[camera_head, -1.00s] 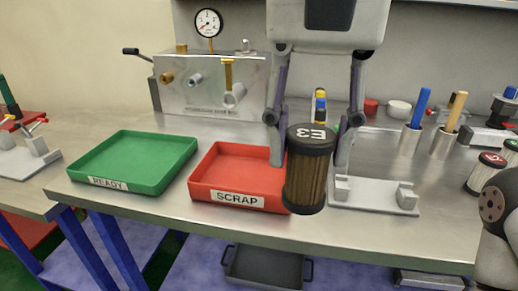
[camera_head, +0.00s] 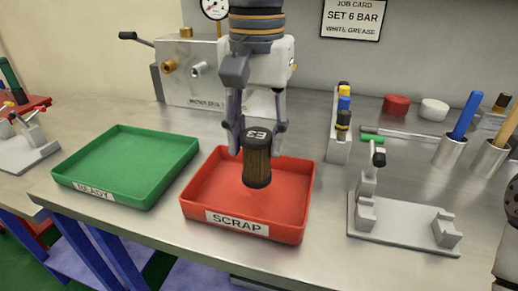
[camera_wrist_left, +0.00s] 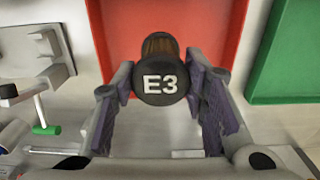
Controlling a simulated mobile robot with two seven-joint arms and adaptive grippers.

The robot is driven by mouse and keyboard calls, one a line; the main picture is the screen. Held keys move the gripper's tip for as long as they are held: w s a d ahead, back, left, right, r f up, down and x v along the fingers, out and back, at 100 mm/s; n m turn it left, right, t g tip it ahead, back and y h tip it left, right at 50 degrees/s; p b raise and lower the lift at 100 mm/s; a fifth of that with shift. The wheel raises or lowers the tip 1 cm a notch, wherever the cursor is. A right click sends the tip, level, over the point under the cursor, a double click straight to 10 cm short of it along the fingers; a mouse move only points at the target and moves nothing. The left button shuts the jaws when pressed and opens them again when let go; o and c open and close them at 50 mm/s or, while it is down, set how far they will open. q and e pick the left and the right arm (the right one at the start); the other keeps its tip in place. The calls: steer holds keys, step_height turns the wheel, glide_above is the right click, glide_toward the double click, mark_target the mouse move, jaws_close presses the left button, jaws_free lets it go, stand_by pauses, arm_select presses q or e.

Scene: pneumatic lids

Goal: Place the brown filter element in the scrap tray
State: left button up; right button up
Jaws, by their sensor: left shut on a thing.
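The brown filter element (camera_head: 257,163) has a black cap marked E3 and a brown pleated body. My left gripper (camera_head: 257,138) is shut on it near the cap and holds it upright over the red scrap tray (camera_head: 296,222). In the left wrist view the filter's cap (camera_wrist_left: 160,83) sits between the fingers of my left gripper (camera_wrist_left: 160,90), with the scrap tray (camera_wrist_left: 210,25) beyond it. I cannot tell the exact gap between the filter's lower end and the tray floor. My right gripper is not in view.
The green ready tray (camera_head: 125,165) lies left of the scrap tray. A grey stand (camera_head: 405,225) is to the right, with cups holding blue and yellow-handled tools (camera_head: 452,150) behind it. A metal test block with a gauge (camera_head: 190,70) stands behind. The scrap tray's floor looks empty.

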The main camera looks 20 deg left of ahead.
mark_target(252, 158)
arm_select(q)
steer(key=shift+w+a+f, duration=0.15)
steer(key=shift+a+f, duration=0.05)
steer(key=shift+f, duration=0.9)
steer(key=shift+w+a+f, duration=0.15)
steer(key=shift+a+f, duration=0.05)
steer(key=shift+f, duration=0.85)
steer(key=o, duration=1.2)
steer(key=shift+f, duration=0.2)
step_height(252, 158, up, 12)
steer(key=shift+r, duration=0.2)
